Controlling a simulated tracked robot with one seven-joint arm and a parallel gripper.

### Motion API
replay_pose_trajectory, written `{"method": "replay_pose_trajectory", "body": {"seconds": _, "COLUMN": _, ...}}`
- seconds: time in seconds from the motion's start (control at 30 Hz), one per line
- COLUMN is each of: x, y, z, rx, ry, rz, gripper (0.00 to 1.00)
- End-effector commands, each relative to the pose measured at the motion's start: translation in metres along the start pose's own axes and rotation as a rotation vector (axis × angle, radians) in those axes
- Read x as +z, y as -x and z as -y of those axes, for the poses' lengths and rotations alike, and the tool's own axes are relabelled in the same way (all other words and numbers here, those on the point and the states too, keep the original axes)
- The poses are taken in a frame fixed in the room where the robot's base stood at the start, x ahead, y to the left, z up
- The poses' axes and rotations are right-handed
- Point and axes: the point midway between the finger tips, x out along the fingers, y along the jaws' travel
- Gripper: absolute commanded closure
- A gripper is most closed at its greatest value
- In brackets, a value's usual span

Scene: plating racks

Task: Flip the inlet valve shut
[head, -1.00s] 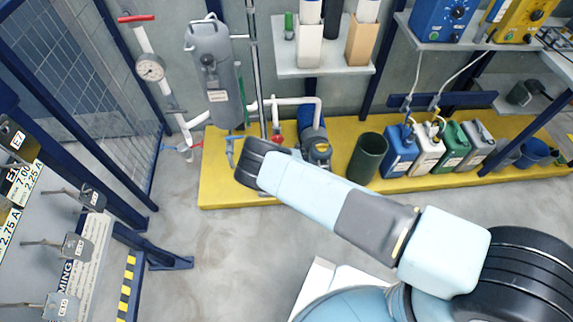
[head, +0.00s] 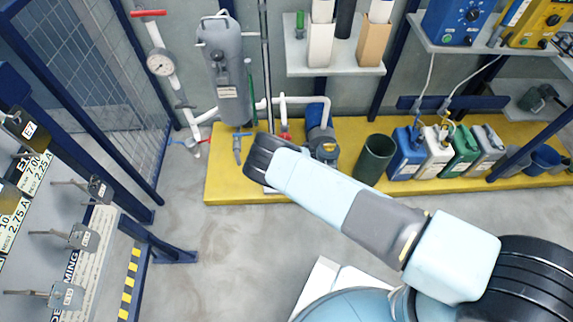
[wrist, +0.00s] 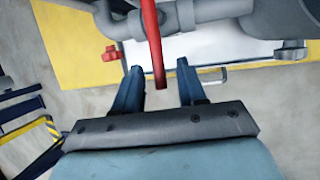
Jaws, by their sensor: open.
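A red lever (wrist: 155,45) hangs down from grey pipework (wrist: 190,18) in the wrist view; I take it for the inlet valve's handle. It appears to cross the pipe's line. Its lower tip lies, in the picture, between the two blue fingers of my gripper (wrist: 155,84), which are apart with a gap on either side. I see no contact. In the head view a red handle (head: 285,137) shows on the pipework beside the blue pump (head: 316,121). My gripper is hidden there behind the dark end of my arm.
A smaller red knob (wrist: 111,54) is left of the lever, with an L-shaped metal rod (wrist: 210,76) at right. In the head view, the yellow plinth (head: 225,187) also carries a grey tank (head: 222,65) and a dark green bin (head: 374,158). Bare floor lies in front.

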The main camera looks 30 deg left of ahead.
Motion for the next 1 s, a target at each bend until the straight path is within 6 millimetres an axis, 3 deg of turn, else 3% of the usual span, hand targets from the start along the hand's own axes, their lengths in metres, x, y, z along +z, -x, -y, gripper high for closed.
{"method": "replay_pose_trajectory", "body": {"seconds": 0.27, "x": 0.000, "y": 0.018, "z": -0.001, "rx": -0.001, "ry": 0.000, "rz": 0.000, "gripper": 0.59}}
{"method": "replay_pose_trajectory", "body": {"seconds": 0.7, "x": -0.001, "y": 0.097, "z": -0.002, "rx": 0.001, "ry": -0.001, "rz": 0.000, "gripper": 0.59}}
{"method": "replay_pose_trajectory", "body": {"seconds": 1.0, "x": -0.002, "y": 0.132, "z": -0.001, "rx": 0.001, "ry": -0.001, "rz": -0.001, "gripper": 0.59}}
